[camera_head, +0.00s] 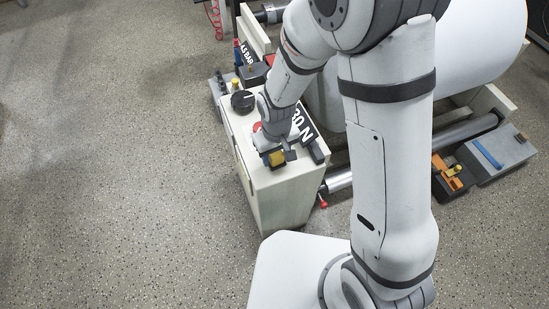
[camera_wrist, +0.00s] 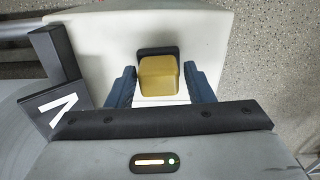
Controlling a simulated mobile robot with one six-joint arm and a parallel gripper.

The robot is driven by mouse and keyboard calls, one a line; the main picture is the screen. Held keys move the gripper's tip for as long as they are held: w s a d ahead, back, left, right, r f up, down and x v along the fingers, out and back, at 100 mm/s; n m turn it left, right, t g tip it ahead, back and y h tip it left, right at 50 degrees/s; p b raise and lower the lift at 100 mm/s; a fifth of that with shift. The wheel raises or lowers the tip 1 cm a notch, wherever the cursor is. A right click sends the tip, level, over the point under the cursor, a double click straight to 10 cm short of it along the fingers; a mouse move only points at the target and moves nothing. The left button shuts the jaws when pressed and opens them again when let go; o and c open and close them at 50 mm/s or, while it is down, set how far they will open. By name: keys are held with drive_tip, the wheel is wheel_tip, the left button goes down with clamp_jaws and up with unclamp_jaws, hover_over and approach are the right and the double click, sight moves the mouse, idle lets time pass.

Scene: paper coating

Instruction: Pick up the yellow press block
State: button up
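The yellow press block (camera_wrist: 159,76) is at the top of the white cabinet in the wrist view, against a small dark piece. It also shows in the head view (camera_head: 277,158), near the cabinet's front edge and partly hidden by my gripper. My gripper (camera_wrist: 159,68) has its two dark blue fingers apart, one on each side of the block. A narrow gap shows between the block and each finger, so the gripper is open and not holding it. Whether the block rests directly on the cabinet top is hard to tell.
The white cabinet (camera_head: 290,195) carries a black knob (camera_head: 243,101) and a dark "30 N" display (camera_head: 304,127) close beside my gripper. Rollers and a large white paper roll (camera_head: 485,40) stand behind. An orange item (camera_head: 440,164) lies at right. The floor at left is clear.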

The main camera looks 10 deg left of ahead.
sight(277, 154)
drive_tip(key=c, duration=0.8)
drive_tip(key=shift+o, duration=0.2)
drive_tip(key=shift+r, duration=0.15)
wheel_tip(277, 154, up, 10)
drive_tip(key=p, duration=0.2)
drive_tip(key=shift+p, duration=0.3)
drive_tip(key=o, duration=0.4)
drive_tip(key=shift+c, duration=1.2)
drive_tip(key=shift+w, duration=0.1)
